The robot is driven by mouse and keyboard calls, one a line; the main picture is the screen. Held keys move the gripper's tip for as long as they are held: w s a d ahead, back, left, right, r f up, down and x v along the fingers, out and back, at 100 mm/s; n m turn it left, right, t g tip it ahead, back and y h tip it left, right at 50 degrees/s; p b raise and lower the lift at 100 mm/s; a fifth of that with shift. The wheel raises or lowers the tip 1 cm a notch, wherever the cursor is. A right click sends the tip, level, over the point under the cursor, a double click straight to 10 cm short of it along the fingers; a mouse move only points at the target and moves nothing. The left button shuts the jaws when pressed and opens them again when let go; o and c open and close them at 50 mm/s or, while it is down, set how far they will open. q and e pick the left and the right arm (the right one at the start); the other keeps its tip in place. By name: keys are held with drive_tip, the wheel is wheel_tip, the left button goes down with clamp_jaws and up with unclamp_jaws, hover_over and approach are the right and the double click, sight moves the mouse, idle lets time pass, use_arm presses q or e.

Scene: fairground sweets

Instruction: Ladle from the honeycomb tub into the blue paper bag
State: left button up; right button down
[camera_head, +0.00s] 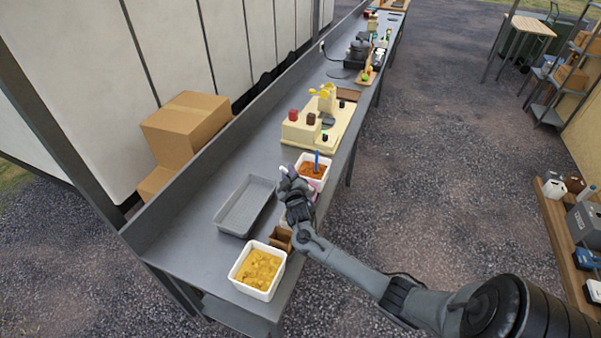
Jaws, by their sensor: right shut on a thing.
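A white tub of yellow chunks (268,294), which looks like the honeycomb tub, stands at the near end of the grey counter. My right gripper (286,174) is over the counter, beyond this tub and just left of a second white tub. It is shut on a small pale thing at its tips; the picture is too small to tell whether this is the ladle. The second white tub (327,161) holds orange-brown stuff, and a blue handle (317,158) stands up in it. I cannot make out a blue paper bag. My left gripper is out of view.
An empty grey tray (223,224) lies left of my right arm. A small brown box (280,238) is between the yellow tub and my gripper. A pink thing (316,185) is partly hidden beside my gripper. A cream machine (300,131) stands farther back.

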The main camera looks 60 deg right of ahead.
drive_tip(key=w+a+f+n+b, duration=0.2)
drive_tip(key=w+a+f+n, duration=0.2)
drive_tip(key=f+n, duration=0.3)
drive_tip(key=shift+w+f+g+b, duration=0.25)
drive_tip(key=shift+w+g+b, duration=0.05)
drive_tip(key=shift+w+b, duration=0.1)
drive_tip(key=shift+a, duration=0.1)
idle(0.7)
